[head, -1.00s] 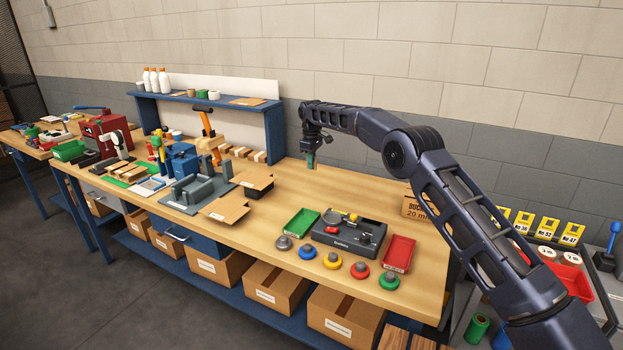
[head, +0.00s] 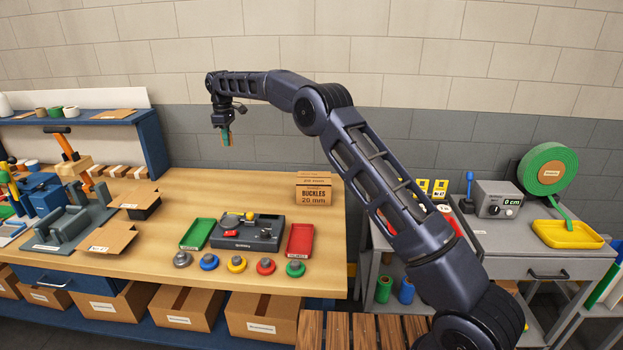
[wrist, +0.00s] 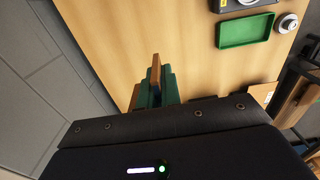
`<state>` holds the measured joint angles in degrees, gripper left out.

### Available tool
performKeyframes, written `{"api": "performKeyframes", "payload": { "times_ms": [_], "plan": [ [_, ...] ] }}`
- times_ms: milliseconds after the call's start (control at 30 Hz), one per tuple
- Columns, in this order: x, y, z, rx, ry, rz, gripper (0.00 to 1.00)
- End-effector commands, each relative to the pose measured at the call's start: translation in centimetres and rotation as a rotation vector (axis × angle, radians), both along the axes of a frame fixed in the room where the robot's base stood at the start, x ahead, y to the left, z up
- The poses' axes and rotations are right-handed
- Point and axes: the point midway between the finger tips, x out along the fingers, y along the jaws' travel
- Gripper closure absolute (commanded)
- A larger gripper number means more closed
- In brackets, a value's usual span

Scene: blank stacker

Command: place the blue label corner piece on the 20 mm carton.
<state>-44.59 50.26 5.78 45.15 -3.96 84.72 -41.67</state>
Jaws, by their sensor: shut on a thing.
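The 20 mm carton (head: 313,193) is a brown box marked "BUCKLES 20 mm". It stands at the back right of the bench, closed and upright. My gripper (head: 226,136) is in the air over the back of the bench, left of the carton in the head view and higher than it. It is shut on a small brown piece, which shows in the wrist view (wrist: 155,74) beside teal-green parts. I take this to be the corner piece; no blue label can be made out on it. The carton cannot be made out in the wrist view.
A green tray (head: 197,234), a dark scale-like device (head: 246,240) and a red tray (head: 299,240) stand in front of the carton, with several coloured knobs before them. A grey side table (head: 502,240) stands to the right.

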Motion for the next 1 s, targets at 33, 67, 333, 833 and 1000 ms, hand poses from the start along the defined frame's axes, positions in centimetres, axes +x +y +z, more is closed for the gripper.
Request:
{"api": "performKeyframes", "payload": {
  "times_ms": [33,67,333,833,1000],
  "plan": [
    [0.8,-2.0,0.8,0.001,0.0,-0.004,1.0],
    [1.2,-3.1,1.0,0.001,0.001,-0.006,1.0],
    [3.4,-13.1,3.6,0.004,0.001,-0.007,1.0],
    [2.4,-30.0,6.1,-0.003,-0.004,-0.007,1.0],
    [1.8,-32.5,6.2,-0.005,-0.006,-0.006,1.0]
  ]
}}
